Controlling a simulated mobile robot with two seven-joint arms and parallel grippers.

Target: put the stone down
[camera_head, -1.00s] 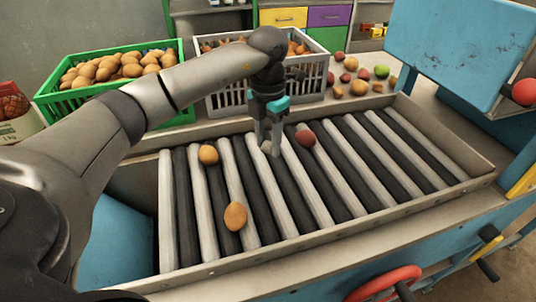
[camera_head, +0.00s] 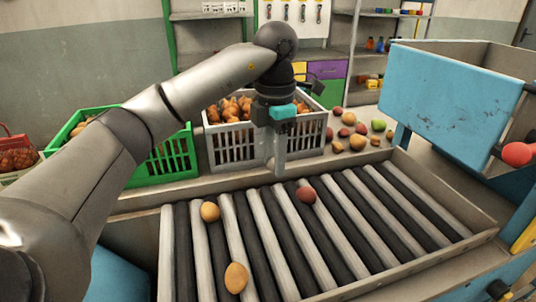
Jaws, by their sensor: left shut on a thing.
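My left gripper (camera_head: 275,165) points down at the rear edge of the roller bed, in front of the grey crate. Its fingers are shut on the stone, which is mostly hidden between the fingertips in this view. The roller bed (camera_head: 300,240) has alternating light and dark rollers. On it lie an orange-yellow potato (camera_head: 210,211), another one nearer (camera_head: 236,278), and a reddish one (camera_head: 306,195) just right of the gripper. My right gripper is not in view.
A grey crate (camera_head: 228,150) of brown produce stands behind the bed, with a green crate (camera_head: 173,160) left of it. Loose produce (camera_head: 358,142) lies behind at the right. A blue hopper (camera_head: 450,95) stands on the right. Most rollers are bare.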

